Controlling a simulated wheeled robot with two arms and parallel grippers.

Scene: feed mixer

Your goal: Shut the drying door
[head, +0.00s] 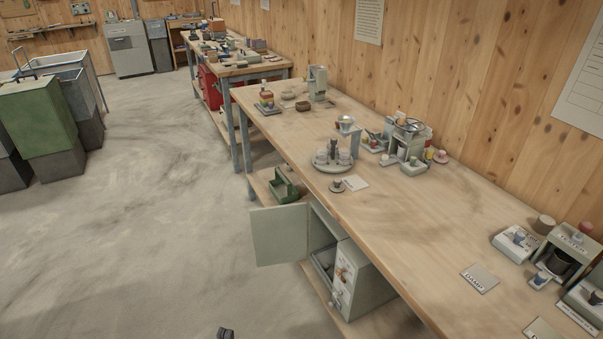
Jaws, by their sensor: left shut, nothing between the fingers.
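The drying door (279,235) is a flat pale grey-green panel. It stands wide open, swung out to the left from a cabinet (365,282) of the same colour on the shelf under the wooden bench. The opening shows a dark inside with a drawer or tray (324,262) low in it. My left gripper (225,333) shows only as a small dark tip at the bottom edge. It is shut and empty, below and left of the door and apart from it. My right gripper is out of view.
The long wooden bench (420,235) overhangs the cabinet. A green open carrier (284,187) sits on the lower shelf behind the door. A card reading DAMP (480,279) lies on the bench. The concrete floor (150,230) left of the door is clear.

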